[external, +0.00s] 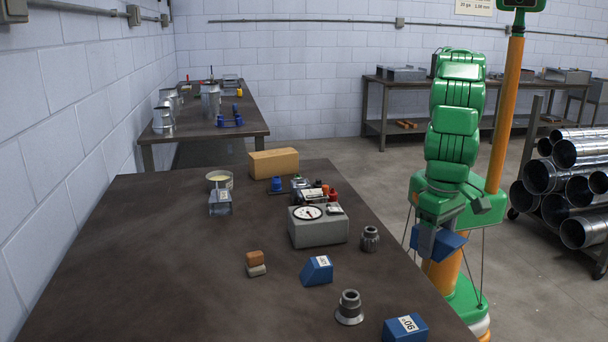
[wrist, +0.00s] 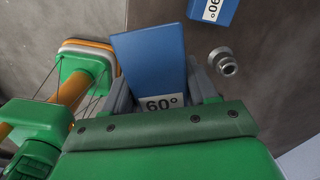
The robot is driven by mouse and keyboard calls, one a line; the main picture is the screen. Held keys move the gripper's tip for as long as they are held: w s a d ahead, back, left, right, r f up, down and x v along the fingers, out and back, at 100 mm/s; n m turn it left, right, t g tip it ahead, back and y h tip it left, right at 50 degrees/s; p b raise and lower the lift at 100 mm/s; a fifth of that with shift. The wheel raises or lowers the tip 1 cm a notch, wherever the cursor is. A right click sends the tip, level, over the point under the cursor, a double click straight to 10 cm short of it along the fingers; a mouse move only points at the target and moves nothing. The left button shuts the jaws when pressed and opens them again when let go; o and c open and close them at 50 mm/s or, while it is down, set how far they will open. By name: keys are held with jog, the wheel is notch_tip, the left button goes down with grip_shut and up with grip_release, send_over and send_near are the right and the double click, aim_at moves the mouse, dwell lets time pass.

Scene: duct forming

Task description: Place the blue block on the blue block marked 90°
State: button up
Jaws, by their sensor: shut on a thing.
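My gripper (external: 431,238) is shut on a blue block (external: 450,243), held in the air off the right edge of the table. In the wrist view the held blue block (wrist: 150,58) lies between the fingers and its label reads 60°. The blue block marked 90° (external: 391,331) stands on the table at the near right corner, apart from the held block. It also shows at the top of the wrist view (wrist: 228,10). Another blue block (external: 312,274) with a sloped face and a white label stands on the table; its marking is hard to read.
A metal fitting on a flange (external: 349,309) stands near the 90° block. A grey dial gauge box (external: 316,231), a small dark fitting (external: 370,238) and small brown and grey pieces (external: 255,258) are on the table (external: 150,280). Pipes (external: 570,180) are stacked at right.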

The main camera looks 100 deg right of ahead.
jog(key=shift+w+a+f, duration=0.35)
jog(key=shift+w+a, duration=0.1)
jog(key=shift+a, duration=0.1)
jog(key=shift+w+a+f, duration=0.3)
jog(key=shift+w+a, duration=0.1)
jog(key=shift+a, duration=0.1)
jog(key=a+f, duration=0.1)
send_over(418, 319)
jog(key=shift+s+d+f, duration=0.1)
jog(key=shift+f, duration=2.2)
jog(key=shift+f, duration=0.25)
jog(key=shift+f, duration=1.55)
jog(key=o, duration=1.3)
jog(key=shift+f, duration=0.15)
